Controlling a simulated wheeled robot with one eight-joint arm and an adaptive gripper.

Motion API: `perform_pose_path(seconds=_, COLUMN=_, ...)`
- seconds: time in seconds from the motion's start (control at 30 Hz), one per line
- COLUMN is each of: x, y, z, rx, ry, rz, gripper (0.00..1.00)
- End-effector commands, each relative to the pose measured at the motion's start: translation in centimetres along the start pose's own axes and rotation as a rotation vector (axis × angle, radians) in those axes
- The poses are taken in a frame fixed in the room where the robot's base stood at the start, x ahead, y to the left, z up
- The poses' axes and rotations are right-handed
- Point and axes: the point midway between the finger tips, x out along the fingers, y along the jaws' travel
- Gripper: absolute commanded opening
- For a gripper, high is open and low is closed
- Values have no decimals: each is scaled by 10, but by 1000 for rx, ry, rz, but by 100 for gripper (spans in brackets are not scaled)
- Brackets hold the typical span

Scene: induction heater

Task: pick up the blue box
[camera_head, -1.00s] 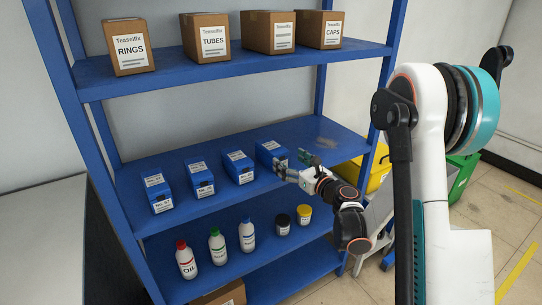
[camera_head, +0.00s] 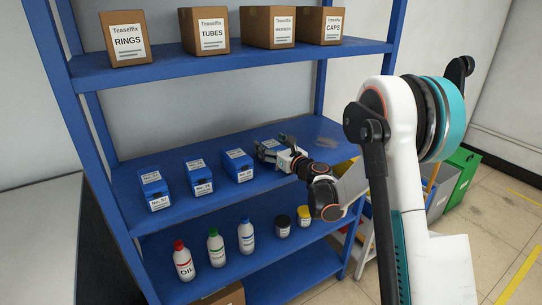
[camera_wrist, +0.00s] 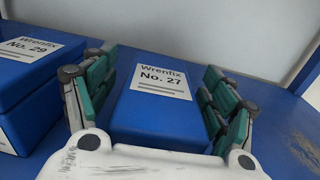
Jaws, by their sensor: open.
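Several blue boxes with white labels stand in a row on the middle shelf. The rightmost blue box (camera_head: 264,149) is mostly hidden behind my gripper (camera_head: 277,146) in the head view. In the wrist view this blue box (camera_wrist: 157,107) carries a label reading "Wrenfix No. 27". My gripper (camera_wrist: 155,92) is open, with its green-padded fingers on the left and right sides of that box. Small gaps show between fingers and box, so I see no firm contact. Its lower near part is hidden by the gripper's white body.
The neighbouring blue box, No. 29 (camera_wrist: 28,70), stands close to my left finger. Another blue box (camera_head: 236,165) also shows in the head view. The blue shelf (camera_head: 318,137) is free at its right end. Bottles (camera_head: 216,247) and jars stand below; cardboard boxes (camera_head: 268,27) stand above.

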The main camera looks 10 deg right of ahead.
Motion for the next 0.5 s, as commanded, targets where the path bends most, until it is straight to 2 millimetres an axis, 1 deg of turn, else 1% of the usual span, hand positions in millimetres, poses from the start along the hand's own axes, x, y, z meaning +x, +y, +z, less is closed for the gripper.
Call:
perform_pose_path(seconds=0.13, x=0, y=0, z=0, rx=0, ry=0, rz=0, gripper=78)
perform_pose_path(seconds=0.17, x=0, y=0, z=0, rx=0, ry=0, rz=0, gripper=73)
perform_pose_path(seconds=0.2, x=0, y=0, z=0, rx=0, ry=0, rz=0, gripper=64)
perform_pose_path(seconds=0.27, x=0, y=0, z=0, rx=0, ry=0, rz=0, gripper=50)
perform_pose_path(seconds=0.3, x=0, y=0, z=0, rx=0, ry=0, rz=0, gripper=41)
perform_pose_path(seconds=0.37, x=0, y=0, z=0, rx=0, ry=0, rz=0, gripper=28)
perform_pose_path(seconds=0.4, x=0, y=0, z=0, rx=0, ry=0, rz=0, gripper=19)
perform_pose_path(seconds=0.43, x=0, y=0, z=0, rx=0, ry=0, rz=0, gripper=16)
perform_pose_path(seconds=0.5, x=-1, y=0, z=1, rx=0, ry=0, rz=0, gripper=16)
